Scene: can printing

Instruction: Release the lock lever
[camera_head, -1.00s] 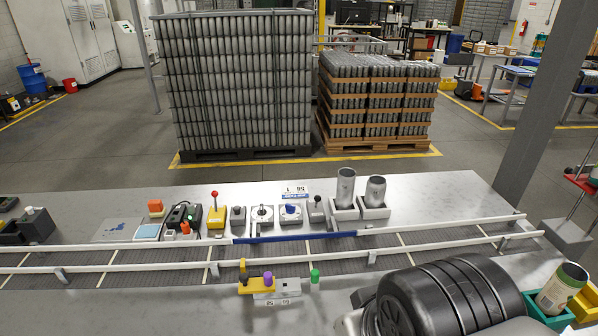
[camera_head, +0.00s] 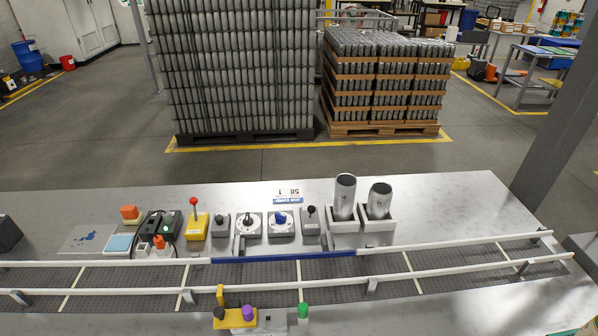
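No lever is labelled legibly as the lock lever. A red-knobbed lever (camera_head: 194,203) stands upright on a yellow box (camera_head: 197,227) behind the conveyor. A dark-knobbed lever (camera_head: 311,211) stands on a small grey box further right in the same row. In front of the conveyor, a yellow fixture (camera_head: 238,319) has an upright yellow piece (camera_head: 220,295), a dark knob (camera_head: 219,313) and a purple knob (camera_head: 248,312). A green knob (camera_head: 303,310) is just right of it. I cannot tell which of these is the lock lever. My gripper is not in view.
A conveyor with white rails (camera_head: 430,263) and a blue rail section (camera_head: 283,257) crosses the table. Two metal cans (camera_head: 345,196) (camera_head: 379,202) stand in grey holders. Two dial boxes (camera_head: 249,224) (camera_head: 281,223) sit between the levers. The table's right rear (camera_head: 450,205) is clear.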

